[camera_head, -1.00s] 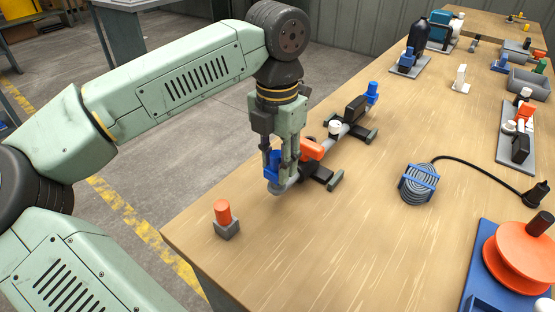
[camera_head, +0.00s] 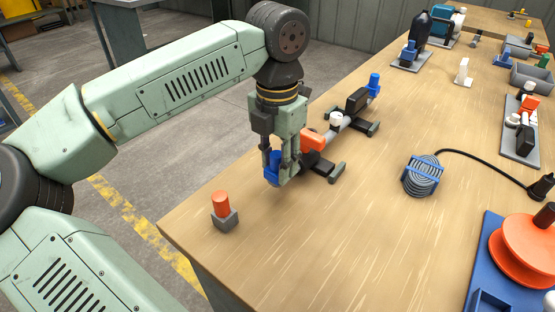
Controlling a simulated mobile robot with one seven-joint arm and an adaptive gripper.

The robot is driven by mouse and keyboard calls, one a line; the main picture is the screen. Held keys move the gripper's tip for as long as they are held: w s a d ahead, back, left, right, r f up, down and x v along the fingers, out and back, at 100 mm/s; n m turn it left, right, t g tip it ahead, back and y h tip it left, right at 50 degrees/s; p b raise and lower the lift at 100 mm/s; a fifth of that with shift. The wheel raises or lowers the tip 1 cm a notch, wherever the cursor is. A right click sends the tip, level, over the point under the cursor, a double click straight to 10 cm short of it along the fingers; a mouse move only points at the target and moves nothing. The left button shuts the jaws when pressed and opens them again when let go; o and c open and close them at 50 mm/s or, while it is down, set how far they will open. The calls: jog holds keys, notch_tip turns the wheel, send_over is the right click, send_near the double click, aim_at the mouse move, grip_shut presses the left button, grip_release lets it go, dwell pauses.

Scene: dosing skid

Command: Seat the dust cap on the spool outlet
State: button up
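My gripper (camera_head: 281,180) points down at the near-left end of the spool, low over the bench. A blue cap-like part (camera_head: 273,164), which I take as the dust cap, shows between and behind its fingers, and they appear shut on it. The spool (camera_head: 337,122) is a grey pipe lying on dark feet, with an orange part, a white part and a black block along it. A blue fitting (camera_head: 374,83) stands at its far end. The near end, perhaps the outlet, is hidden by my gripper, so I cannot tell whether cap and spool touch.
An orange cylinder (camera_head: 221,203) stands in a grey block (camera_head: 224,220) near the bench's left edge. A grey coil with a blue strap (camera_head: 423,176) and a black cable lie to the right. An orange reel (camera_head: 528,252) is at the lower right. The front middle is clear.

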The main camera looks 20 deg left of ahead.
aim_at(277, 153)
jog(key=o, duration=0.5)
jog(key=shift+r, duration=0.1)
notch_tip(277, 153, up, 12)
dwell(0.5)
